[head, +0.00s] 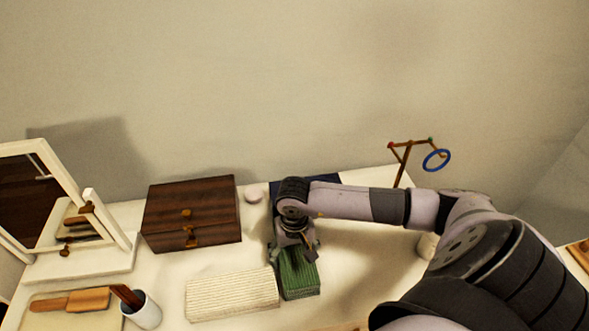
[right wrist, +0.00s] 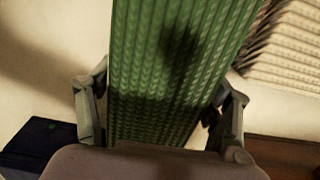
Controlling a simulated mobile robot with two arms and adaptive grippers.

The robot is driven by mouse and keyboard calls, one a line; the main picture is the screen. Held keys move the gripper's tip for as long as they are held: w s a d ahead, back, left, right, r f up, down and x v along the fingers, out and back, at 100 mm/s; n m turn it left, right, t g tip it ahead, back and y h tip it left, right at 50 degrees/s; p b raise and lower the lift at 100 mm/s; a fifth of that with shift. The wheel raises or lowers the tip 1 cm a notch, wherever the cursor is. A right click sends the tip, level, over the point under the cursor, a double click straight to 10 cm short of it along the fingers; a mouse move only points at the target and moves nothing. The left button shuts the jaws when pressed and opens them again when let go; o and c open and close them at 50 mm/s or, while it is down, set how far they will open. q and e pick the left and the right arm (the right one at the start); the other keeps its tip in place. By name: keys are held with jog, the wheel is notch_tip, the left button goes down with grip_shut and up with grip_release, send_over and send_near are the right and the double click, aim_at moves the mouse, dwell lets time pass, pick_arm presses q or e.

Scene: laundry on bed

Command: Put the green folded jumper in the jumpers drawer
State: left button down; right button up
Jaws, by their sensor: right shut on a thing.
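The green folded jumper (head: 298,276) lies on the white top, to the right of a cream folded knit (head: 232,294). My right gripper (head: 296,252) reaches down over the jumper's far end. In the right wrist view the green jumper (right wrist: 180,70) runs between the two fingers, one at each side, and the gripper (right wrist: 160,115) is shut on it. I cannot tell whether the jumper is lifted off the top. My left gripper is not in view. No drawer marked for jumpers can be made out.
A mirror (head: 45,200), a brush (head: 70,301) and a cup (head: 144,312) are at left. A stand with a blue ring (head: 437,160) is at back right.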

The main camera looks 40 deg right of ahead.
jog(key=shift+f, duration=0.15)
jog(key=o, duration=1.6)
jog(key=shift+c, duration=0.2)
